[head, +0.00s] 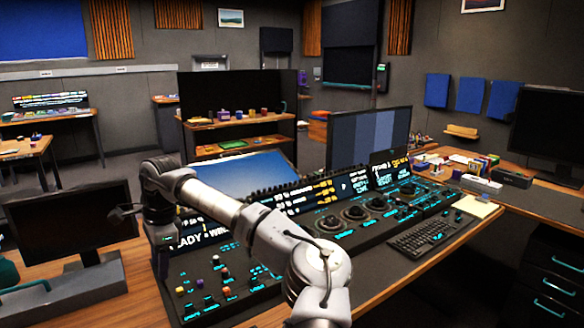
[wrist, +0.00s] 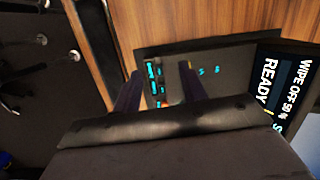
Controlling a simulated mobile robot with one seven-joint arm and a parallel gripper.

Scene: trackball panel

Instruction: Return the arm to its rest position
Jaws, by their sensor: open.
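My arm (head: 215,205) reaches from the lower middle over the left part of the control panel (head: 225,312) in the head view, and its far end bends down at the panel's left edge. My gripper (wrist: 160,88) is open in the wrist view, with its two dark fingers apart and nothing seen between them. Buttons with cyan labels lie beyond the fingers. The fingertips are hard to make out in the head view. Trackballs (head: 355,213) sit in the panel right of my arm, clear of it.
A monitor (head: 370,138) stands behind the panel, and a dark screen (head: 70,228) stands at left. A keyboard (head: 430,236) lies at the panel's front right. Small boxes (head: 470,165) crowd the right desk. A lit "READY" display (wrist: 275,85) shows in the wrist view.

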